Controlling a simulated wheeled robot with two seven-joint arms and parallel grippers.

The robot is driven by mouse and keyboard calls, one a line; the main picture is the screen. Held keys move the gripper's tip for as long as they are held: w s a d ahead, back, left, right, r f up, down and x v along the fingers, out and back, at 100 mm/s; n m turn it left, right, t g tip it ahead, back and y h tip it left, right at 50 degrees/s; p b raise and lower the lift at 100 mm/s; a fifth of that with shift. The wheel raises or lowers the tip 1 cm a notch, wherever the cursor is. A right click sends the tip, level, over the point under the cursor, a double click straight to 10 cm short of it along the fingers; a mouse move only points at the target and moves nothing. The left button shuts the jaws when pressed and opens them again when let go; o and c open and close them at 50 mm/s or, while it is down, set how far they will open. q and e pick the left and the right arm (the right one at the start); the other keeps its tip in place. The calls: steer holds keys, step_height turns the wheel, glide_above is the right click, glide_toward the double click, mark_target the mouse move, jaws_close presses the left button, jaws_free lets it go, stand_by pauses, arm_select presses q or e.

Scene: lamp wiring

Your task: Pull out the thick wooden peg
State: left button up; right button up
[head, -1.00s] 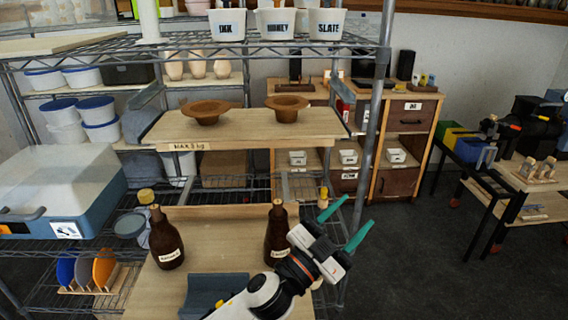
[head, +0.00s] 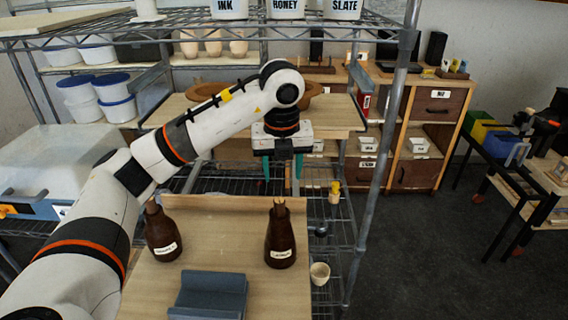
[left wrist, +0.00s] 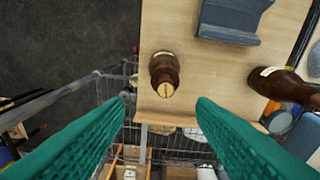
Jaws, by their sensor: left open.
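Two dark brown bottles with pale labels stand on the wooden board. The left bottle (head: 163,236) and the right bottle (head: 280,240) each have a wooden peg in the neck: the left peg (head: 152,206) and the right peg (head: 279,206). Which peg is thicker I cannot tell. My left gripper (head: 282,172) is open and empty, its green fingers pointing down above and behind the right bottle. In the left wrist view, the right bottle's peg end (left wrist: 166,90) shows between the fingertips, apart from them. The other bottle (left wrist: 280,86) lies to the right there. My right gripper is not in view.
A blue-grey holder (head: 208,294) lies on the board (head: 212,220) in front of the bottles. A wire shelf and its metal post (head: 372,210) stand at the right. A yellow-topped item (head: 335,191) and a small cup (head: 320,273) sit right of the board.

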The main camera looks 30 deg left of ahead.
mark_target(279, 200)
arm_select(q)
steer(key=f, duration=0.3)
steer(key=a+f+p, duration=0.1)
steer(key=f, duration=0.3)
steer(key=w+f+p, duration=0.1)
steer(key=f, duration=0.3)
steer(key=shift+w+a+f, duration=0.1)
steer(key=shift+a+f, duration=0.15)
steer(key=shift+a, duration=0.15)
steer(key=shift+c, duration=0.3)
jaws_close()
steer(key=shift+r, duration=0.1)
steer(key=shift+r+p, duration=0.55)
steer(key=shift+r, duration=0.1)
steer(key=shift+r+p, duration=1.7)
steer(key=shift+r, duration=1.1)
